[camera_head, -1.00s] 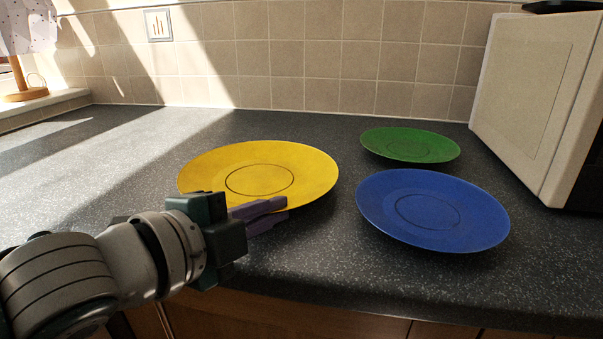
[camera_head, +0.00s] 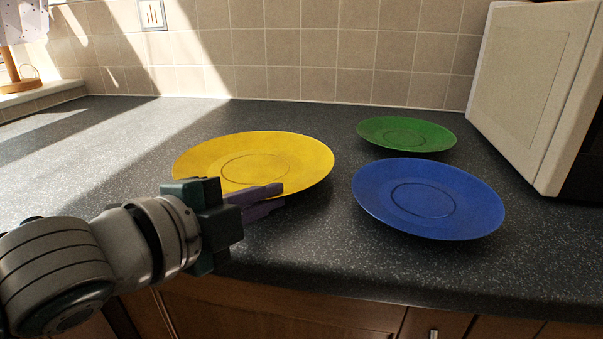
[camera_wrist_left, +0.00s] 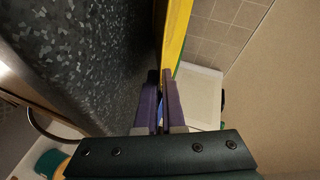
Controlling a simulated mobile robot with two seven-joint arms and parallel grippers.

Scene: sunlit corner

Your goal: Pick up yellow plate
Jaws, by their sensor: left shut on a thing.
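The yellow plate (camera_head: 255,160) is at the left of the plates on the dark speckled counter. My left gripper (camera_head: 281,195) is at the plate's near rim, its purple fingers shut on it. In the left wrist view the fingers (camera_wrist_left: 160,80) are close together, and the plate shows edge-on as a thin yellow strip (camera_wrist_left: 178,38) beyond them. I cannot tell whether the plate is clear of the counter. My right gripper is not in view.
A blue plate (camera_head: 425,200) lies to the right, with a green plate (camera_head: 405,133) behind it. A pale boxy appliance (camera_head: 525,85) stands at the far right. The tiled wall (camera_head: 300,50) closes the back. The counter (camera_head: 75,150) at the left is clear.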

